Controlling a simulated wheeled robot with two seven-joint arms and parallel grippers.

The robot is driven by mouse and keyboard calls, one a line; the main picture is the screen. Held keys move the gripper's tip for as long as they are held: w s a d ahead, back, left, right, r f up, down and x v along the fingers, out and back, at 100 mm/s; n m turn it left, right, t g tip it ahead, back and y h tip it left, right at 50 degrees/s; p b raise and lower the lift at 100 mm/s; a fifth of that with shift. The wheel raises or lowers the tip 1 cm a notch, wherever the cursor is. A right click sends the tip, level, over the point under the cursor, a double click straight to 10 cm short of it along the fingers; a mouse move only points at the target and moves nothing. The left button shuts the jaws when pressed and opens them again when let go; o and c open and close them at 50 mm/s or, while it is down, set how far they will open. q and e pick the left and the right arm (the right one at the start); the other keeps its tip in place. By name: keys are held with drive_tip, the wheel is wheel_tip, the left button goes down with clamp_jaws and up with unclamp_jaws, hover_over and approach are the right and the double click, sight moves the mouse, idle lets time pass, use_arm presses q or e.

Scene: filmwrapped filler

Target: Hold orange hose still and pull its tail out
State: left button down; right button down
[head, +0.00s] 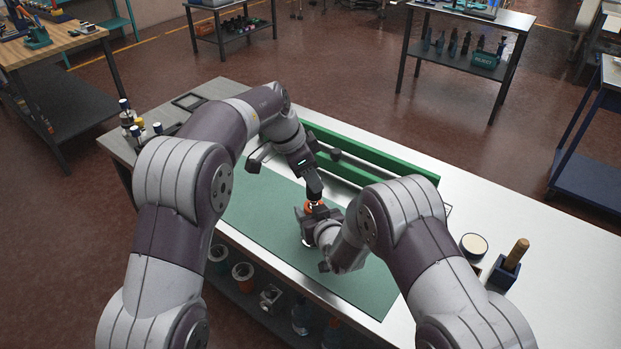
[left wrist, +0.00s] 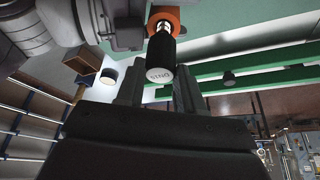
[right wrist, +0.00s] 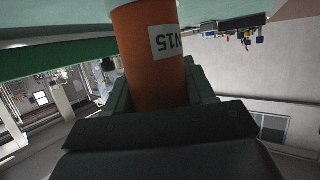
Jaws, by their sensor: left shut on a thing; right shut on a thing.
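The orange hose (head: 316,204) stands over the green mat (head: 262,216), between my two grippers. My right gripper (head: 314,228) is shut around its body. In the right wrist view the hose (right wrist: 150,60) fills the jaws and carries a white label. My left gripper (head: 314,188) comes from above and is shut on the black tail. In the left wrist view the dark tail (left wrist: 160,50) has a pale, lettered end between the fingers. A short bright section shows between it and the orange rim (left wrist: 165,17).
A long green rail or trough (head: 370,155) lies along the far side of the bench. A round lidded jar (head: 473,246) and a dark box with a wooden handle (head: 510,262) stand at right. Small bottles (head: 130,122) stand at the left end.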

use_arm(q)
drive_tip(key=shift+r, duration=3.9)
use_arm(e)
drive_tip(key=shift+f, duration=0.1)
drive_tip(key=shift+c, duration=1.6)
unclamp_jaws()
drive_tip(key=shift+s, duration=0.1)
